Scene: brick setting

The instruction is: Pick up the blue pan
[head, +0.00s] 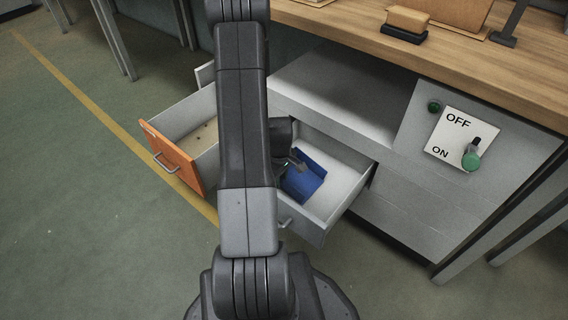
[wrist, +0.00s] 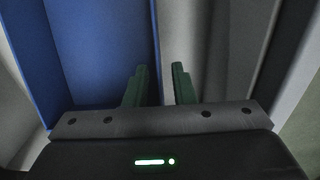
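The blue pan (head: 305,184) lies in the open grey-white drawer (head: 345,170) in the head view, partly hidden behind my arm. My gripper (head: 296,165) reaches down into that drawer at the pan; its fingertips are hard to make out there. In the wrist view the blue pan (wrist: 100,45) fills the left side. The two green fingers of my gripper (wrist: 160,75) stand apart, one over the pan and one just outside its right edge. A narrow gap shows between the fingers and the pan's edge.
An open orange-fronted drawer (head: 175,158) is left of my arm. A wooden worktop (head: 470,60) with a brown-topped block (head: 407,22) lies above. An OFF/ON panel with a green-knobbed switch (head: 471,158) is at right. The green floor at lower left is clear.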

